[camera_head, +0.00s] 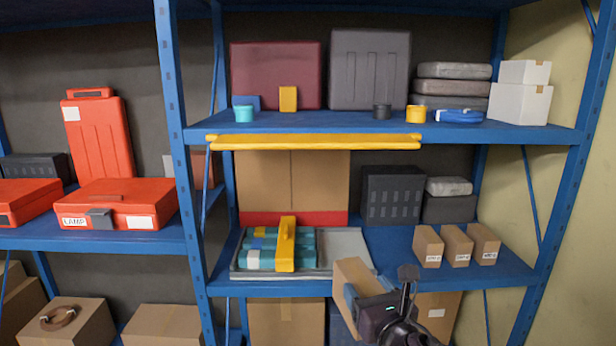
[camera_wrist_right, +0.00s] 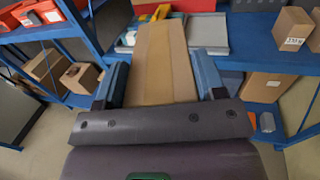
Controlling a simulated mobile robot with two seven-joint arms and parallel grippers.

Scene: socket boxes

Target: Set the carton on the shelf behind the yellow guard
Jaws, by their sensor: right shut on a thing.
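The brown carton (camera_head: 350,275) is held in my right gripper (camera_head: 362,300), in front of the middle shelf's front edge. In the right wrist view the carton (camera_wrist_right: 165,60) sits between the two blue fingers of the right gripper (camera_wrist_right: 160,82), which touch its sides. The yellow guard (camera_head: 315,142) is a bar along the front edge of the upper blue shelf (camera_head: 330,124), above and behind the carton. My left gripper is not in view.
The upper shelf holds a maroon case (camera_head: 275,75), a grey case (camera_head: 370,70), small cups and white boxes (camera_head: 520,103). On the middle shelf (camera_head: 400,250) are a grey tray (camera_head: 345,243) with teal items and a yellow bar, and three small labelled cartons (camera_head: 457,245).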

